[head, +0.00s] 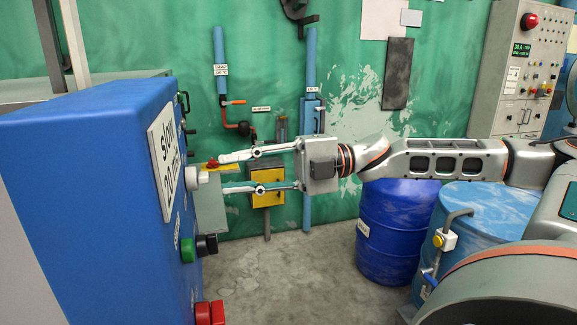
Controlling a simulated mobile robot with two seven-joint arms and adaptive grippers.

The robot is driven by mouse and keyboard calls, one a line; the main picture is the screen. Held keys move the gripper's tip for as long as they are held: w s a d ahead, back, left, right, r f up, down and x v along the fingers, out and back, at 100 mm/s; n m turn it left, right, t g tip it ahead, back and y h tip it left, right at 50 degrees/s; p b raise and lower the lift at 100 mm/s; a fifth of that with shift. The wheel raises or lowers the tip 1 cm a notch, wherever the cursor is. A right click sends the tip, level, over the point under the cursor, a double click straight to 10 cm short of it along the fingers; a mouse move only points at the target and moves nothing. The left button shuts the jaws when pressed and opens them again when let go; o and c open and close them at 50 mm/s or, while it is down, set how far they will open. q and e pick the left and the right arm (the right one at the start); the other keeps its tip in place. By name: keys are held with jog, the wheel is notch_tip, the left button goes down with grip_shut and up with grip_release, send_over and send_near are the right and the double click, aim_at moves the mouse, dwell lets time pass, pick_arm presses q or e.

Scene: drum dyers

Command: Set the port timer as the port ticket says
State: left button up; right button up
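A blue cabinet (95,190) fills the left of the head view. A white ticket (164,160) on its face is seen at a steep angle; it reads "slow" and "20", with the rest cut short by the angle. A pale grey knob (201,176), which looks like the timer, sticks out beside the ticket's edge; its setting cannot be read. My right gripper (222,174) comes from the right with its two fingers spread, one above the other. The fingertips point at the knob and look just short of it, with nothing held. My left gripper is not in view.
Below the knob are a green button (188,250), a black switch (206,244) and a red button (210,312). A yellow box (267,190) and blue pipes stand behind. Blue drums (392,228) stand under my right arm. A control panel (520,85) is at the back right.

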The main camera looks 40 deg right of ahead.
jog(key=v, duration=0.9)
jog(key=shift+r, duration=0.1)
dwell(0.4)
